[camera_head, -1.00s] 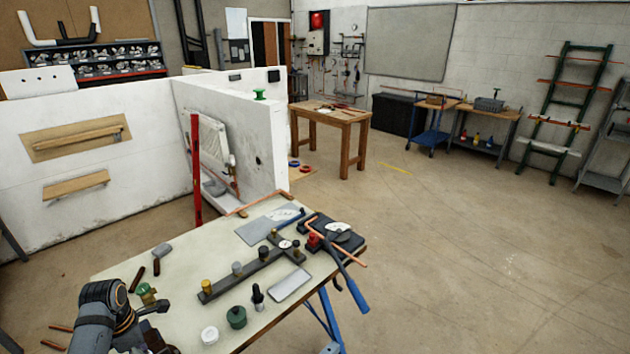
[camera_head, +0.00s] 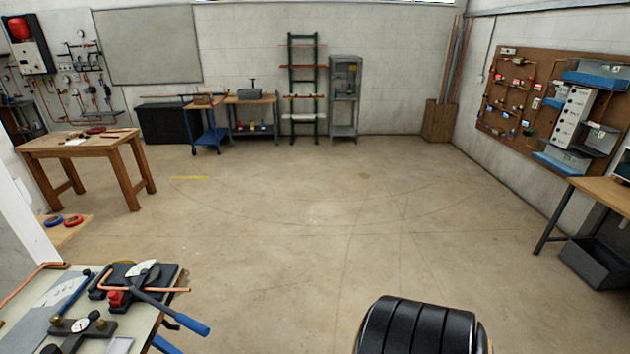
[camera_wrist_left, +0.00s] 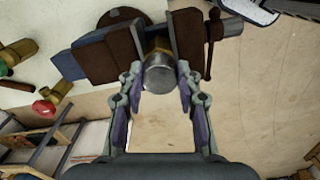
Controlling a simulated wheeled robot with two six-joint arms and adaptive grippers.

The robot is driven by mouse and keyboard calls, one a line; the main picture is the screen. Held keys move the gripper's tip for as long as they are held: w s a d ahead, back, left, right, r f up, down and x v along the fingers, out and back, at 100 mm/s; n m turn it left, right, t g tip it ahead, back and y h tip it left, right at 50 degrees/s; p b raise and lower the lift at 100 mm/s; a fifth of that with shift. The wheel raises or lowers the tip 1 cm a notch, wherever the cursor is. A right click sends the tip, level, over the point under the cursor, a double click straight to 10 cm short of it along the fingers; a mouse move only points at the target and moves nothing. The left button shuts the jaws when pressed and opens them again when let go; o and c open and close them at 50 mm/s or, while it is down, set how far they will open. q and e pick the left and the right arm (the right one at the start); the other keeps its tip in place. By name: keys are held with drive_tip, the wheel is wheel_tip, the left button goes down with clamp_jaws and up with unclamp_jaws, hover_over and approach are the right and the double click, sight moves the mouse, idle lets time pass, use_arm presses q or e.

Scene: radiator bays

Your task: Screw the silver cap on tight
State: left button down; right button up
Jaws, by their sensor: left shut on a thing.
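In the left wrist view a silver cap (camera_wrist_left: 160,74) sits on a brass fitting (camera_wrist_left: 157,45), seen from its round end. The fitting is clamped between the brown jaws of a blue vise (camera_wrist_left: 95,57). My left gripper (camera_wrist_left: 159,85) has one finger on each side of the cap and is shut on it. The cap's threads are hidden, so I cannot tell how far it is screwed on. Neither gripper shows in the head view, and my right gripper is not in view.
Brass valves (camera_wrist_left: 50,100) with red and green parts lie left of the vise in the wrist view. In the head view, the workbench corner (camera_head: 25,320) holds a blue-handled tube bender (camera_head: 150,295). A wooden table (camera_head: 80,150) stands beyond. The middle floor is clear.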

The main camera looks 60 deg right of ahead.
use_arm(q)
drive_tip(key=m, duration=0.6)
drive_tip(key=shift+m, duration=0.4)
drive_tip(key=m, duration=1.4)
drive_tip(key=shift+f+m, duration=0.1)
drive_tip(key=shift+m, duration=0.2)
drive_tip(key=m, duration=0.7)
drive_tip(key=shift+m, duration=0.3)
drive_tip(key=c, duration=1.1)
unclamp_jaws()
